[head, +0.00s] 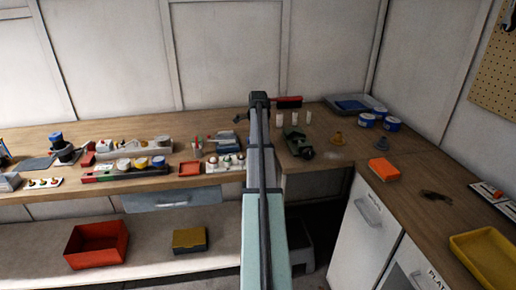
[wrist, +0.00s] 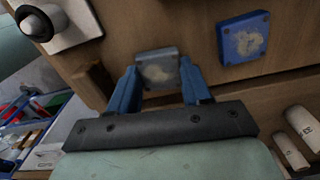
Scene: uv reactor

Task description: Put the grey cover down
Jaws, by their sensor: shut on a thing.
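The grey cover (wrist: 157,68) is a small square plate with a pale worn patch. In the wrist view it sits between the two blue fingers of my gripper (wrist: 160,88), which is shut on it. A brown wooden surface lies behind it; I cannot tell whether the cover touches it. In the head view my gripper (head: 260,97) is above the back of the bench, mostly hidden by my own arm, and the cover cannot be made out there.
A blue square plate (wrist: 243,36) lies right of the cover. White cylinders (head: 294,118), a green device (head: 298,142) and a red item (head: 287,102) stand right of my arm. Crowded parts fill the left bench. An orange block (head: 383,168) lies on the right counter.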

